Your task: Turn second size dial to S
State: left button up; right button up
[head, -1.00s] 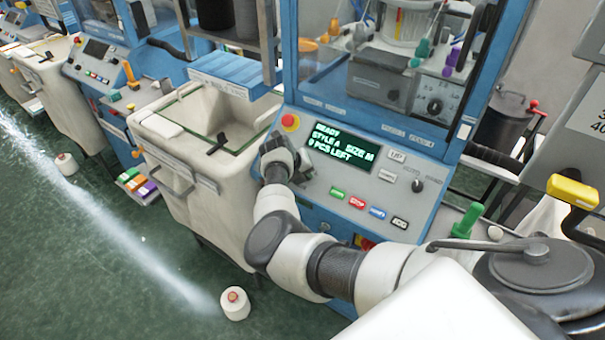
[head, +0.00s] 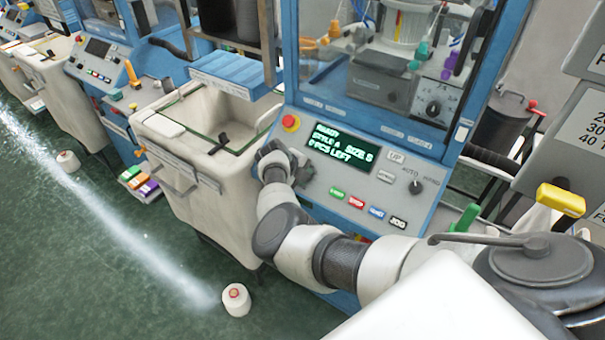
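The nearest knitting machine's control panel (head: 372,178) is in the middle of the head view. Its green-lettered display (head: 341,149) reads "SIZE S" at the right, with "STYLE A" and "PCS LEFT" beside and below it. My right gripper (head: 271,157) is at the panel's left end, just left of the display. Its wrist covers that part of the panel, so I cannot make out the size dial. The fingers are hidden, and I cannot tell whether they are open or shut. My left gripper is not in view.
A red emergency button (head: 290,123) sits just above my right gripper. An AUTO/HAND knob (head: 415,187) and several coloured buttons are right of and below the display. A cream bin (head: 185,196) stands close on the left. A yarn cone (head: 236,300) stands on the floor.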

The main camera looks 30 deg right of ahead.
dwell(0.4)
jog(key=o, duration=0.9)
jog(key=shift+w+f, duration=0.1)
jog(key=shift+w, duration=0.05)
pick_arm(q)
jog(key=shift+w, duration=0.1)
